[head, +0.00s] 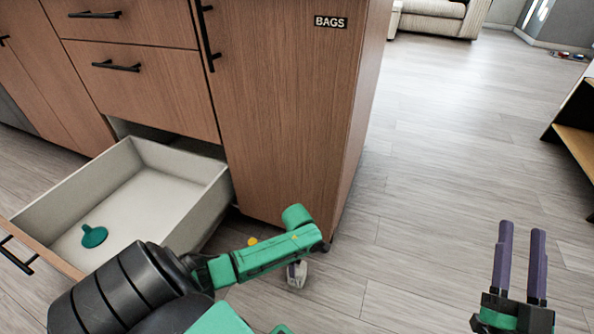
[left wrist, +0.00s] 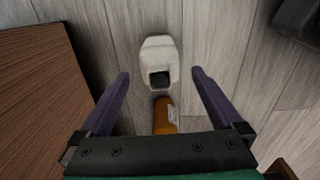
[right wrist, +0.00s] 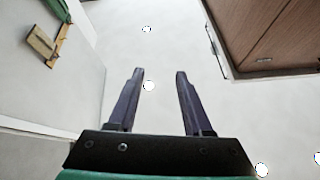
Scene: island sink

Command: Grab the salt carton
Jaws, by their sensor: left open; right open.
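In the left wrist view, a whitish container (left wrist: 160,52) with a dark end lies or stands on the floor; no label is readable, so I cannot confirm it is the salt carton. My left gripper (left wrist: 160,74) is open, its fingers on either side of the view with the container beyond and between their tips, not gripped. An orange cylinder (left wrist: 165,113) is nearer the palm, partly hidden by it. In the head view, a small whitish item (head: 297,274) shows below my left arm, whose fingers are hidden. My right gripper (head: 522,227) is open and empty over the floor at right.
An open drawer (head: 217,186) at lower left holds a green object (head: 94,236). The wooden cabinet (head: 290,120) marked BAGS stands close behind my left arm. A shelf (head: 575,140) is at far right. The wood floor (head: 440,130) between is mostly clear.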

